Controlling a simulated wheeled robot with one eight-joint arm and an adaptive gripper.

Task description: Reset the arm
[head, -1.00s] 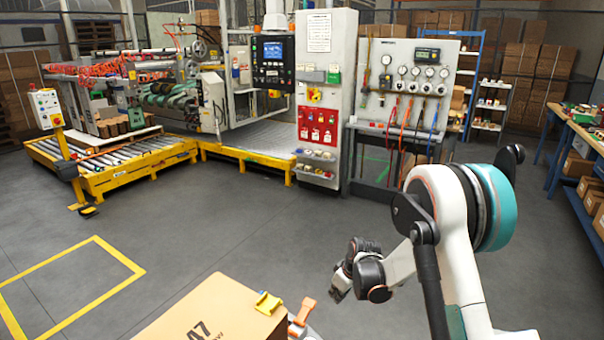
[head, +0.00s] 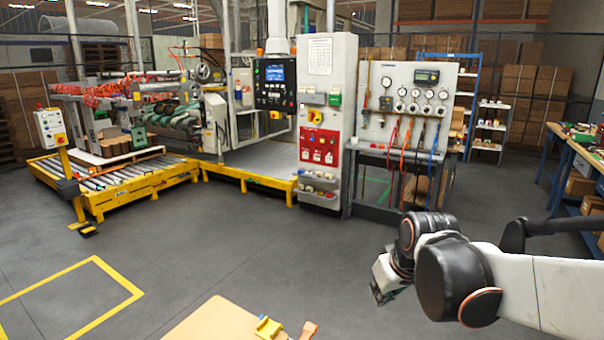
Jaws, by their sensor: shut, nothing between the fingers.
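My arm (head: 535,285) reaches in from the right edge of the head view, white with black joints. My gripper (head: 378,283) is at its end, in front of the dark floor, pointing down and to the left. It is small in the view, shut and empty. It is clear of the equipment and apart from the cardboard box at the bottom.
A cardboard box (head: 215,325) with a yellow clip (head: 267,327) and an orange clip (head: 308,330) is at the bottom edge. A roller conveyor (head: 120,180) stands left, a control cabinet (head: 325,120) centre, a workbench (head: 580,150) right. The middle floor is open.

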